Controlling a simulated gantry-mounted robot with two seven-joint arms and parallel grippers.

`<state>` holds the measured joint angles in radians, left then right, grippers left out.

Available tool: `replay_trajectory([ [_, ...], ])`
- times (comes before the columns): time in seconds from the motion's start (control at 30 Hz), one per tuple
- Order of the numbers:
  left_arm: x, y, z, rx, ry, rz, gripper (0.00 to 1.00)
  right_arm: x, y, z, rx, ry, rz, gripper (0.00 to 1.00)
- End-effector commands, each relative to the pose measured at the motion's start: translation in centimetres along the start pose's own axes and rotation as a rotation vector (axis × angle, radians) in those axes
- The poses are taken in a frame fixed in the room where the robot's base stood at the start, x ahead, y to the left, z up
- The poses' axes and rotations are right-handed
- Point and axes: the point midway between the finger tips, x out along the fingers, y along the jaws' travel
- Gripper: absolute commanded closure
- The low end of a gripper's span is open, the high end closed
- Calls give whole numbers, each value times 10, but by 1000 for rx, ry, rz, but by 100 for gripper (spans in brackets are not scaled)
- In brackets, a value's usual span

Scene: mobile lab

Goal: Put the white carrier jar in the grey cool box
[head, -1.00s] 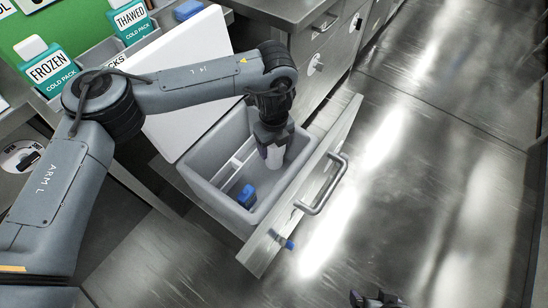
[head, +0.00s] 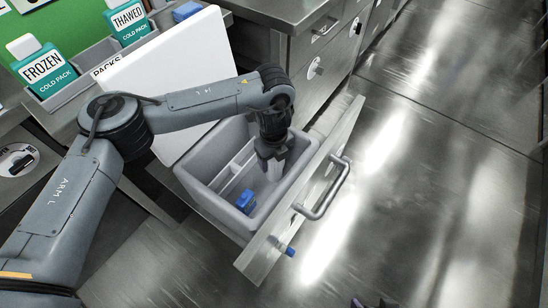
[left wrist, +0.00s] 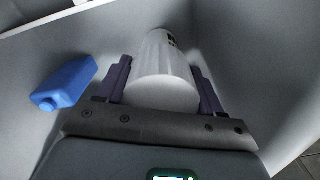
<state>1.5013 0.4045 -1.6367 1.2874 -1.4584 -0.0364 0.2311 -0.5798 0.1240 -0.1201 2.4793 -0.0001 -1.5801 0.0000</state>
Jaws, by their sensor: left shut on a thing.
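The white carrier jar (left wrist: 162,75) is between the fingers of my left gripper (left wrist: 162,88), which is shut on it. Whether the jar touches the box floor cannot be told. Of my right gripper only a dark tip (head: 372,302) shows at the bottom edge.
A blue cold pack (head: 246,201) lies in the box, left of the jar; it also shows in the left wrist view (left wrist: 63,84). The box stands in an open drawer with a metal front and handle (head: 325,190). FROZEN (head: 42,65) and THAWED (head: 128,20) cold pack signs stand behind.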

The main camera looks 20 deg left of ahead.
Motion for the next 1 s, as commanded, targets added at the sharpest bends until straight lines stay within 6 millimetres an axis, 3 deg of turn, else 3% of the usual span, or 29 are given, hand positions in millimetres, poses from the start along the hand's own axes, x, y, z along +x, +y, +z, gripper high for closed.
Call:
replay_trajectory([
  [0.03,2,0,0,0,1,0,83,0,0,0,0,0,0,4],
  [0.07,2,0,0,0,1,0,29,0,0,0,0,0,0,4],
  [0.2,1,0,0,0,0,0,8,0,0,0,0,0,0,4],
  [0.57,-2,0,0,0,-1,0,8,0,-1,0,5,1,-4,4],
  [0.77,-27,0,1,2,-2,-1,8,-12,-1,-4,6,1,-5,4],
  [1.0,-72,-1,1,2,-3,-2,8,-28,0,-9,6,1,-5,4],
])
